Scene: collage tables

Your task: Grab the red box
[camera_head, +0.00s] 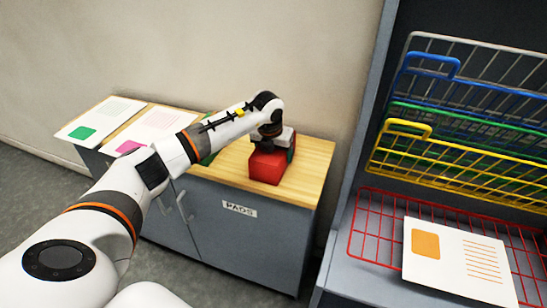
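The red box (268,166) stands on the wooden top of the grey cabinet, near its right end. My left arm reaches in from the lower left, and my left gripper (272,142) points down at the top of the red box. The gripper's body overlaps the box's upper edge in the picture. Its fingertips are not clearly visible, so I cannot tell whether they are open, shut or touching the box. My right gripper is not in view.
Two printed sheets (90,120) (150,127) lie at the cabinet's left. The cabinet (250,240) is labelled "PADS". At right, coloured wire baskets (455,150) stand on a grey unit, with a white sheet (455,262) in the red one.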

